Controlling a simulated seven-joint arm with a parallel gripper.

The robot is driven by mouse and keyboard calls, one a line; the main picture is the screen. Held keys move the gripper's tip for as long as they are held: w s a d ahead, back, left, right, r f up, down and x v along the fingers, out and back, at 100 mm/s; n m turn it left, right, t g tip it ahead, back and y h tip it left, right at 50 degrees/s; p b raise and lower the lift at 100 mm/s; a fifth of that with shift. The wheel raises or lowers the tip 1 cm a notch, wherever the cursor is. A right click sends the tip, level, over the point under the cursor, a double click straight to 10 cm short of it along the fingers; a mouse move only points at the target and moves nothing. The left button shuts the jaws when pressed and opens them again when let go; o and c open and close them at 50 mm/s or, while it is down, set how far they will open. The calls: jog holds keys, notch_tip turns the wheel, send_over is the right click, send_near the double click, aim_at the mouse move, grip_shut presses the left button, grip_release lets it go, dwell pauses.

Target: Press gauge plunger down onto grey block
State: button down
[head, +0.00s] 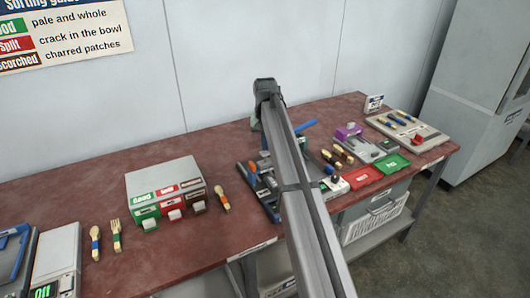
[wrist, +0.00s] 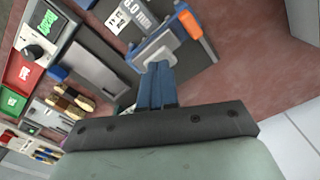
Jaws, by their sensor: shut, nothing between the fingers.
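My gripper (wrist: 158,68) is shut and empty, its two blue fingers together in the wrist view. The gauge (wrist: 168,42), a blue frame on a dark base with an orange part (wrist: 190,24), lies just beyond the fingertips in the picture. I cannot tell whether they touch it. I cannot clearly make out the plunger or the grey block in either view.
A white box (head: 163,180) with green, red and brown labels stands to the left. Wooden spoons (head: 337,158), red (head: 362,178) and green (head: 391,163) trays and a board (head: 408,130) with spoons lie to the right. Bare red tabletop (head: 215,147) shows behind the box.

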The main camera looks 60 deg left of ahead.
jog(key=shift+f, duration=1.15)
dwell(0.7)
jog(key=shift+r, duration=3.5)
